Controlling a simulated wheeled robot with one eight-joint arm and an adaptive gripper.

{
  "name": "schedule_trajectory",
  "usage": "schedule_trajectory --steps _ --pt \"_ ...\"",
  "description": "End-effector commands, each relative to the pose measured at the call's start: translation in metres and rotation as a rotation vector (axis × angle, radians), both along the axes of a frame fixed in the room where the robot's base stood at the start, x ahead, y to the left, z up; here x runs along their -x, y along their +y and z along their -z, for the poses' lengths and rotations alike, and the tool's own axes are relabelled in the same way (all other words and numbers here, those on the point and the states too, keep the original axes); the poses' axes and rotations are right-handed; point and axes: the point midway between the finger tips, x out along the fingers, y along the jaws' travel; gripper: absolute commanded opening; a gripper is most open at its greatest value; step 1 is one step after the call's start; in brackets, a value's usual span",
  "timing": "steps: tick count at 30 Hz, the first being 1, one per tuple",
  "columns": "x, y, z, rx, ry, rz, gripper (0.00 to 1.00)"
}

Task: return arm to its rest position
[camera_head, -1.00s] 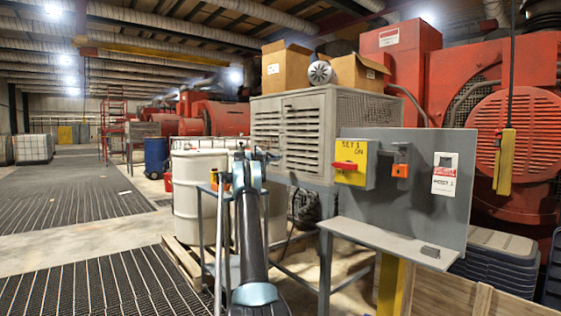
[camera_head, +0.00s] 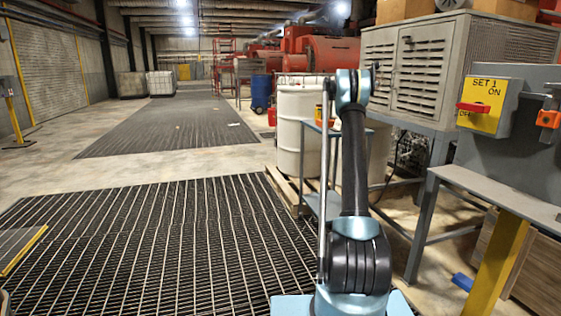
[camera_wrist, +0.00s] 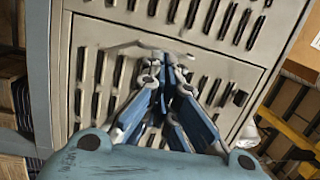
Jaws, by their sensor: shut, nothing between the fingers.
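My gripper (camera_wrist: 163,75) shows in the wrist view, its blue fingers drawn together with nothing between them. Behind it in that view is the slatted front of the grey cabinet (camera_wrist: 90,65). In the head view my arm stands upright in front of me, folded at its top joint, and its gripper end cannot be made out there. The same grey cabinet (camera_head: 385,58) stands beyond the arm to the right.
A yellow switch box (camera_head: 483,98) with a red handle is on a grey panel (camera_head: 500,157) at the right. A white drum (camera_head: 290,148) stands behind my arm. A dark floor grating (camera_head: 150,245) and open floor lie to the left.

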Motion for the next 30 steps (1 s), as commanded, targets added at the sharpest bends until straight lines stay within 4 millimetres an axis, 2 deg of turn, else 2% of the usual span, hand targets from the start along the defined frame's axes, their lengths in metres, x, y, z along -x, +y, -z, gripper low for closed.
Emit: schedule_trajectory --steps 1,6,9,15,23,30 --pt "0.003 0.011 -0.016 0.027 0.010 -0.047 0.00" --pt "0.009 0.050 -0.057 0.118 0.053 -0.211 0.00" --pt "0.016 0.077 -0.077 0.171 0.086 -0.306 0.00" --pt "0.040 0.132 -0.102 0.272 0.163 -0.492 0.00" --pt "0.088 0.208 -0.110 0.394 0.291 -0.726 0.00" --pt "0.150 0.276 -0.090 0.491 0.438 -0.928 0.00"
